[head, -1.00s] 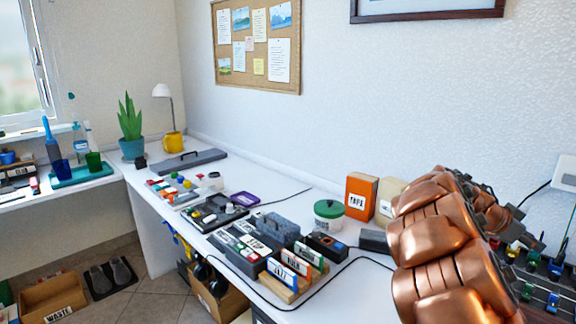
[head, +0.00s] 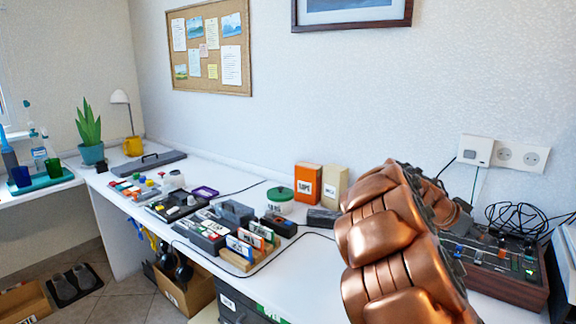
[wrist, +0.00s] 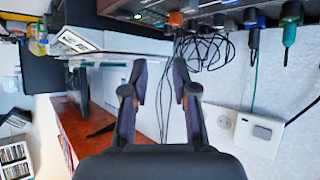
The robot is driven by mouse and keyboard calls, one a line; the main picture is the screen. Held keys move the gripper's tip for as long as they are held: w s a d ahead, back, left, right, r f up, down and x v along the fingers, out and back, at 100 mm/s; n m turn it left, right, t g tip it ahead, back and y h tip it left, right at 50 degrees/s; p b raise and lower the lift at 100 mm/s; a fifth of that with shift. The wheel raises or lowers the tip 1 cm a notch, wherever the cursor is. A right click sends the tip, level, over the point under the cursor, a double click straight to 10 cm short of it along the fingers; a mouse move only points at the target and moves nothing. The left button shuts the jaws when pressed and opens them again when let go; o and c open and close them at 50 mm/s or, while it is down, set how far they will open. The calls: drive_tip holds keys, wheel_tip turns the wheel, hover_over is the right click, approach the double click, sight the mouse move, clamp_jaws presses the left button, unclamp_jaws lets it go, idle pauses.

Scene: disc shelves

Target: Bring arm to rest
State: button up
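My copper-coloured arm fills the right-centre of the head view, raised over the desk. My gripper shows in the wrist view (wrist: 162,75). Its two dark fingers are spread apart with nothing between them. Behind the gap are a pale wall and a bundle of black cables (wrist: 205,45). The wrist picture looks upside down. In the head view the gripper's fingers are hidden or cannot be made out behind the arm.
A white desk (head: 320,265) holds an orange box (head: 308,182), a green-lidded jar (head: 280,200) and several small trays and cartridges. A wooden-sided control panel (head: 507,284) with knobs stands right of my arm. Wall sockets (head: 515,155) are behind. A cardboard box (head: 187,295) is below the desk.

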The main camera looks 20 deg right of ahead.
drive_tip(key=s+a+f+n+y, duration=0.2)
drive_tip(key=s+a+n, duration=0.1)
drive_tip(key=a, duration=0.6)
drive_tip(key=s+a+f+n+y, duration=0.3)
drive_tip(key=s+a, duration=0.3)
drive_tip(key=a, duration=0.3)
drive_tip(key=s+a+f+n+y, duration=0.2)
drive_tip(key=s+a+f+n, duration=0.1)
drive_tip(key=a, duration=0.6)
drive_tip(key=shift+s+n, duration=0.6)
drive_tip(key=shift+s, duration=0.55)
drive_tip(key=s+a+f+n+y, duration=0.4)
drive_tip(key=s+a+n, duration=0.4)
drive_tip(key=s+a, duration=0.5)
wheel_tip(320, 180, up, 20)
drive_tip(key=a+p, duration=0.2)
drive_tip(key=p, duration=1.7)
drive_tip(key=shift+w+a+r+p, duration=0.25)
drive_tip(key=shift+w+a+p, duration=0.1)
drive_tip(key=shift+w, duration=0.1)
